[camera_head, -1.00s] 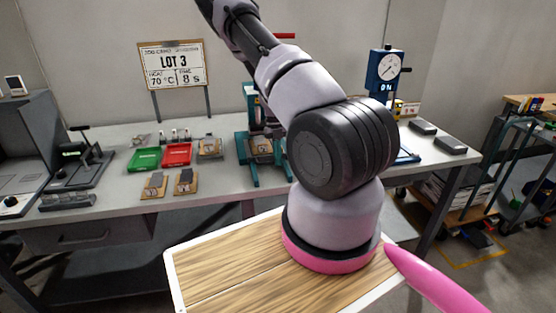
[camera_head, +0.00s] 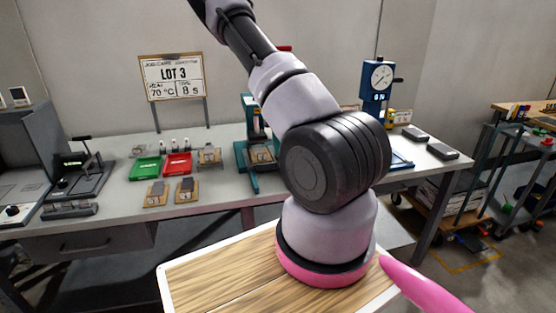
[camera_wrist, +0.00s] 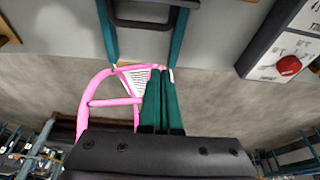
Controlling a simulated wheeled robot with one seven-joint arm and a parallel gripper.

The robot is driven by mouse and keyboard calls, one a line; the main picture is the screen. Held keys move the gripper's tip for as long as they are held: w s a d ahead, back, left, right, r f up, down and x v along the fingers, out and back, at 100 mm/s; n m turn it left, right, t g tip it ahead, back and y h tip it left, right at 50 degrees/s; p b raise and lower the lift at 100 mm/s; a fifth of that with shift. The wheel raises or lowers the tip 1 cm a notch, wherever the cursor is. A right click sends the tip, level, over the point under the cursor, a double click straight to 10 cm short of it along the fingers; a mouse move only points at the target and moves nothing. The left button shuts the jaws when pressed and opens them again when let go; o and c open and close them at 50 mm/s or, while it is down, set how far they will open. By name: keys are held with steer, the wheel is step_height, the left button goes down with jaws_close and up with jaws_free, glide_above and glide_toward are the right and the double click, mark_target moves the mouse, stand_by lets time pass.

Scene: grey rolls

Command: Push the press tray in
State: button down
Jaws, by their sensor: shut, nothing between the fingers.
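The teal press (camera_head: 240,158) stands on the bench in the head view, partly hidden behind my arm. Its press tray (camera_head: 262,154) shows low between the teal rails, with a grey and tan piece on it. In the wrist view, a dark handle (camera_wrist: 145,22), seemingly the tray's, lies between two teal rails (camera_wrist: 109,35) at the top. My gripper (camera_wrist: 164,74) is shut and empty, its green fingers together just below the right rail's end in the picture. Whether the fingertips touch anything is unclear. The gripper is hidden in the head view.
Green (camera_head: 145,168) and red (camera_head: 178,163) trays and several small tan boards lie left of the press. A blue gauge stand (camera_head: 377,80) is to its right. In the wrist view, a white panel with a red knob (camera_wrist: 288,65) sits at right.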

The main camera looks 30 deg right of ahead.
steer(key=n+t+h, duration=0.7)
steer(key=n+t, duration=0.1)
steer(key=n, duration=1.1)
glide_toward(258, 159)
steer(key=s+a, duration=0.2)
steer(key=s, duration=0.3)
steer(key=x, duration=0.9)
steer(key=shift+w+d, duration=0.1)
steer(key=shift+d, duration=0.15)
steer(key=w, duration=0.2)
steer(key=w+d, duration=0.1)
steer(key=w, duration=0.1)
steer(key=shift+w+d, duration=0.15)
steer(key=shift+w+r, duration=0.1)
steer(key=shift+w, duration=0.1)
